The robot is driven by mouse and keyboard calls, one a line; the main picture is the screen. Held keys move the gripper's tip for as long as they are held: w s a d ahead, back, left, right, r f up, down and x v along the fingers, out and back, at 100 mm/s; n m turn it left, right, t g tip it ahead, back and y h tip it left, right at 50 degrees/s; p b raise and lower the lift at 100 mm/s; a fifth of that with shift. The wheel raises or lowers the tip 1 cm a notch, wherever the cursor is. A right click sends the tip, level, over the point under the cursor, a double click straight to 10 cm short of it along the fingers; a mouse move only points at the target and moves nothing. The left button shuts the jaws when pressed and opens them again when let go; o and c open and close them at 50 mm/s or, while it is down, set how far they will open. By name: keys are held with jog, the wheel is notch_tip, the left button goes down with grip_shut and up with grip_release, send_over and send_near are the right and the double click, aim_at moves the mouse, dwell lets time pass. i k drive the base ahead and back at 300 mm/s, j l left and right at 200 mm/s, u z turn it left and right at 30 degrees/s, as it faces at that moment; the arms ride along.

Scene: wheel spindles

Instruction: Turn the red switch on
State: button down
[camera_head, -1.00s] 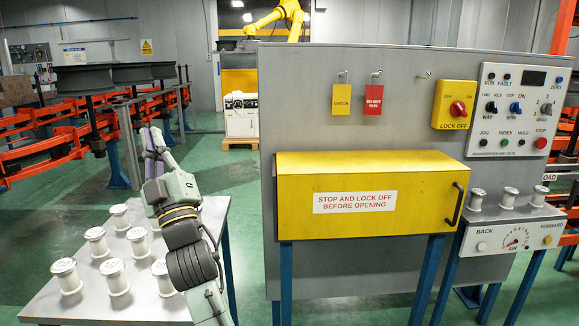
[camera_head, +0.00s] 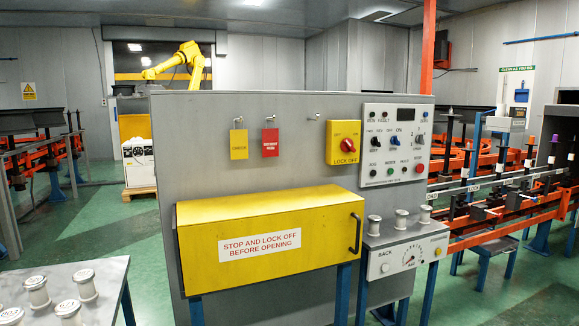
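The red switch (camera_head: 347,145) is a rotary knob on a yellow plate (camera_head: 332,134) marked LOCK OFF, high on the right part of the grey upright panel (camera_head: 205,135). Its handle looks tilted; I cannot tell its exact setting. My gripper and arm are not in view.
A grey control box (camera_head: 378,112) with knobs and a red button (camera_head: 420,168) is right of the switch. A yellow cover (camera_head: 200,228) juts out below. Yellow (camera_head: 239,144) and red (camera_head: 270,142) tags hang left. A spool table (camera_head: 108,272) stands front left; green floor lies right.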

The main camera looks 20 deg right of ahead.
aim_at(346, 144)
jog(key=i+l+z, duration=0.3)
jog(key=i+l, duration=0.15)
jog(key=l, duration=0.5)
jog(key=i+l+z, duration=0.35)
jog(key=i+l, duration=0.25)
jog(key=l, duration=0.25)
jog(key=i+l+z, duration=0.3)
jog(key=i+l, duration=0.35)
